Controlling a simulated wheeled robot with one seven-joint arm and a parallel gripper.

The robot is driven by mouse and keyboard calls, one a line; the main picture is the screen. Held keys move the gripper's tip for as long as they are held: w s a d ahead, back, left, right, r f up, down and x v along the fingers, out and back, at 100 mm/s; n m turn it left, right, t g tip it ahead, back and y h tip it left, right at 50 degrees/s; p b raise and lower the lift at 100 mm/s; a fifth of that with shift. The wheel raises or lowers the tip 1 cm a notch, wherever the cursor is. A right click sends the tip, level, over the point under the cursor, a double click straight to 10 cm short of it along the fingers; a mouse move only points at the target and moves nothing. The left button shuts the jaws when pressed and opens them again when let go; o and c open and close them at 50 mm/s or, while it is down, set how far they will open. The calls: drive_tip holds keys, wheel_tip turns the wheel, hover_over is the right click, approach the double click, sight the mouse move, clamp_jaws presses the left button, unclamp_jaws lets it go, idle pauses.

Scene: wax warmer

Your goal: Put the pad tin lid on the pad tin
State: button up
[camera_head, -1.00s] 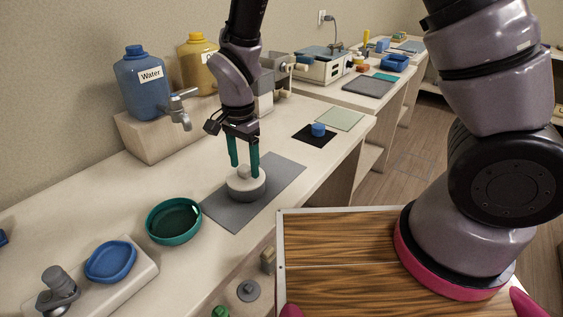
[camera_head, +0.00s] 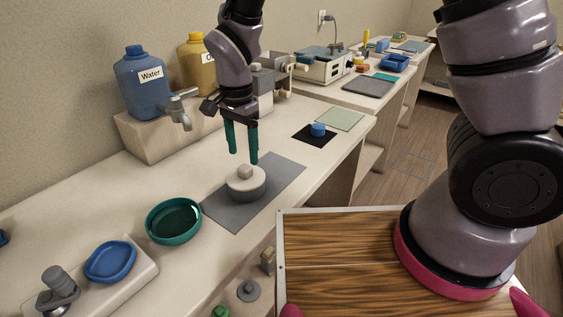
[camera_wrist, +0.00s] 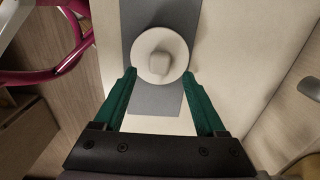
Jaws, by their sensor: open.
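The pad tin (camera_head: 248,194) is a low, round grey tin standing on a dark grey mat. The pad tin lid (camera_head: 234,183), pale with a blocky knob on top, sits on the tin and looks level and centred. In the wrist view the lid (camera_wrist: 146,70) covers the tin, so the tin's inside is hidden. My gripper (camera_head: 243,157) has green fingers, is open and empty, and is just above the lid, apart from it. In the wrist view its fingertips (camera_wrist: 159,75) are spread wider than the knob.
A teal bowl (camera_head: 174,205) stands left of the grey mat (camera_head: 222,211). A blue dish (camera_head: 110,262) rests on a pale block at the front left. A tap with water jug (camera_head: 143,85) is behind. A black mat with a blue item (camera_head: 318,130) is to the right.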

drive_tip(key=shift+r, duration=1.7)
drive_tip(key=shift+r, duration=0.1)
wheel_tip(320, 180, up, 10)
drive_tip(key=w+d+r+y, duration=0.2)
drive_tip(key=w+d+r, duration=0.2)
drive_tip(key=d+r, duration=0.45)
drive_tip(key=s+d+r+n+t, duration=0.1)
drive_tip(key=s+d+r+t, duration=0.1)
drive_tip(key=d, duration=0.6)
drive_tip(key=s+d+r+n+t, duration=0.1)
drive_tip(key=s+d+r+t, duration=0.1)
drive_tip(key=d, duration=0.6)
drive_tip(key=s+d+r+n+t, duration=0.1)
drive_tip(key=s+d+r+t, duration=0.1)
drive_tip(key=d, duration=0.5)
drive_tip(key=shift+d+r+n+t, duration=0.3)
drive_tip(key=shift+d+r+t, duration=0.1)
drive_tip(key=shift+r+t, duration=0.25)
